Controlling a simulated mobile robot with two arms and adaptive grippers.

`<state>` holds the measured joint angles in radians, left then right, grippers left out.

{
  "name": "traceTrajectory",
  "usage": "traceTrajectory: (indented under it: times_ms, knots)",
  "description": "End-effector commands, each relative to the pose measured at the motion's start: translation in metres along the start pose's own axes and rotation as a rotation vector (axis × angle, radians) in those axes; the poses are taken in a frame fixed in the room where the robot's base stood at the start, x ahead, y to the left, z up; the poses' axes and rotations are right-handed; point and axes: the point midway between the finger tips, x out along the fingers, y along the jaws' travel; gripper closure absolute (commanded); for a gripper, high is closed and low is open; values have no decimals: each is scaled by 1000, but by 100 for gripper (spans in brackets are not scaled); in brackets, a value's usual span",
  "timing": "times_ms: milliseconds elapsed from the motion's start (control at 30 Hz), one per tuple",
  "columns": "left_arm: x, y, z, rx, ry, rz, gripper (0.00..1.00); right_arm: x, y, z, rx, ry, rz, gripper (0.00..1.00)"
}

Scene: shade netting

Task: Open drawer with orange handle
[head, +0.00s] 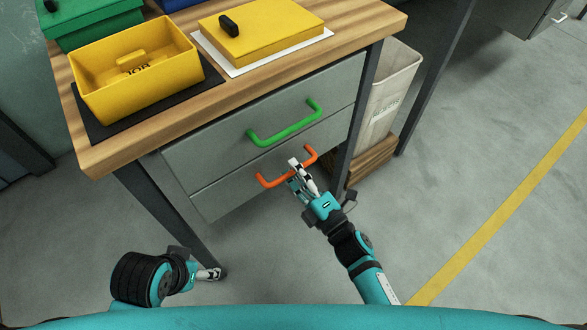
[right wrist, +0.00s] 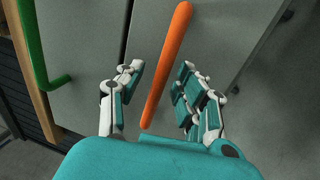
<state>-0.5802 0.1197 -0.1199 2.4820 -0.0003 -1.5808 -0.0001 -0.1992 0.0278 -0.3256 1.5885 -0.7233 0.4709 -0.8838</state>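The lower drawer (head: 225,197) under the wooden workbench has an orange handle (head: 273,182) and looks shut. The upper drawer (head: 215,143) has a green handle (head: 285,127). My right gripper (head: 298,172) is at the orange handle, in front of the lower drawer. In the right wrist view its fingers (right wrist: 160,90) are spread apart, with the orange handle (right wrist: 166,65) running between them; I see no firm contact. My left gripper (head: 208,274) is low at the left near the table leg, away from the drawers; its finger opening is too small to tell.
On the workbench top (head: 365,22) stand an open yellow box (head: 180,85), a yellow lid (head: 265,35) on a white sheet and a green box (head: 95,25). A pale bin (head: 385,95) stands right of the drawers. Floor in front is clear, with a yellow line (head: 500,210).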

Motion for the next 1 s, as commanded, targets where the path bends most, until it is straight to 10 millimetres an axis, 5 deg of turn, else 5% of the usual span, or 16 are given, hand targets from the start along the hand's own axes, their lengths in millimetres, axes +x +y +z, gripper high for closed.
traceTrajectory:
  times_ms: [367, 667, 1000]
  knots:
    - [1, 0, 0, 0, -1, 0, 30, 8, 0, 0, 1, 0, -1, 64]
    - [1, 0, 0, 0, -1, 0, 30, 8, 0, 0, 1, 0, 0, 100]
    - [1, 0, 1, 0, -2, 0, 30, 7, 0, 0, 1, 0, -1, 100]
